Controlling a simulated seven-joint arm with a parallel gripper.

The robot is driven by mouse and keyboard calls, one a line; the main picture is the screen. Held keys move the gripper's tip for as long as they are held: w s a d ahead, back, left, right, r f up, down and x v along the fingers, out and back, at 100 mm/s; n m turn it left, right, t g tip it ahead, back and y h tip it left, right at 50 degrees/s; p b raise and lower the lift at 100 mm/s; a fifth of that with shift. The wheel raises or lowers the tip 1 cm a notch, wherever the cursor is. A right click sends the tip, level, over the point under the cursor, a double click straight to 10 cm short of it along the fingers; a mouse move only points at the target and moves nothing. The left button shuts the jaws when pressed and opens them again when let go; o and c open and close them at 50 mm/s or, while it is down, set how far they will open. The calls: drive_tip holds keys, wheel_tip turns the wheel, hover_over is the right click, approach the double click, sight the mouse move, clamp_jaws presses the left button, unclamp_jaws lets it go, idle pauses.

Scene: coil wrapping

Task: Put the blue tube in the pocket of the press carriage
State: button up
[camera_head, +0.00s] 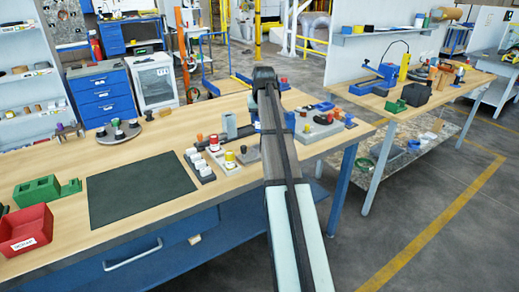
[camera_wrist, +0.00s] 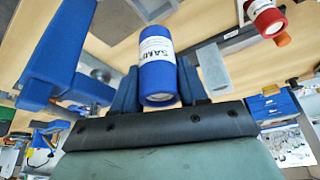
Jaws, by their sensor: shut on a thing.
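The blue tube (camera_wrist: 160,86) has a white label with dark lettering. In the wrist view it stands between the two blue fingers of my gripper (camera_wrist: 157,88), which is shut on it. I cannot make out the carriage pocket. In the head view my arm hides the gripper tip and the tube.
A grey block (camera_wrist: 213,66) and a red tube with a white label (camera_wrist: 266,18) lie to the right in the wrist view. In the head view, a dark mat (camera_head: 140,188), a red bin (camera_head: 25,230) and a green block (camera_head: 38,190) are on the bench's left.

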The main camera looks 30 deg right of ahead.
wheel_tip(320, 180, down, 10)
drive_tip(key=shift+r, duration=0.1)
idle(0.4)
drive_tip(key=o, duration=1.1)
drive_tip(key=v, duration=1.2)
